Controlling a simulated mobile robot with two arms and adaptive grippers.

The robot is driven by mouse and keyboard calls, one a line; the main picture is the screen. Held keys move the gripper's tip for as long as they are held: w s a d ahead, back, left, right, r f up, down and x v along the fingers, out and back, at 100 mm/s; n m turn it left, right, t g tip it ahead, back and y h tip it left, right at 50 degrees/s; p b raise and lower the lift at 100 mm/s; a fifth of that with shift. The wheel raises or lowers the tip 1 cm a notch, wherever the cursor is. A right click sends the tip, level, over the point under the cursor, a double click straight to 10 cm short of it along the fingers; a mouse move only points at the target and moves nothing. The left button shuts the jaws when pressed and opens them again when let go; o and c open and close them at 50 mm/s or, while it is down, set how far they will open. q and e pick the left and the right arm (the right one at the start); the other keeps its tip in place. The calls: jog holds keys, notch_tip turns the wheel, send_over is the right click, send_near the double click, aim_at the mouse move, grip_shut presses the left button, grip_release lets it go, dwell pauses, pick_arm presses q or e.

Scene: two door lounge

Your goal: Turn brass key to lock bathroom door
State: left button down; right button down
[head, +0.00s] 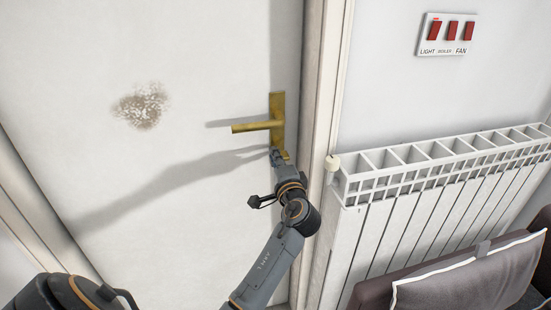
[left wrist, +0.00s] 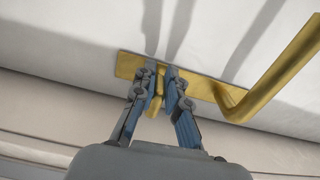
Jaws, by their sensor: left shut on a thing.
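The white bathroom door (head: 180,60) appears closed in its frame. Its brass handle (head: 255,126) points left from a vertical brass plate (head: 277,103) near the door's right edge. My left gripper (head: 279,153) is at the lower end of the plate, below the handle. In the left wrist view, the gripper (left wrist: 161,75) is shut on the brass key (left wrist: 154,103), which shows between the fingers in front of the plate (left wrist: 127,66). The handle (left wrist: 285,66) is to the right there. The fingers hide part of the key and the keyhole. My right gripper is not in view.
A white radiator (head: 440,170) stands on the wall right of the door frame (head: 325,100). A switch panel (head: 446,34) is above it. A dark brown seat with a cushion (head: 470,275) is at the lower right. The door has a stained patch (head: 141,106).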

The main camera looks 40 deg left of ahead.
pick_arm(q)
jog(key=shift+f, duration=0.1)
jog(key=c, duration=1.4)
grip_release()
jog(key=shift+o, duration=0.2)
jog(key=v, duration=1.2)
jog(key=shift+s, duration=0.1)
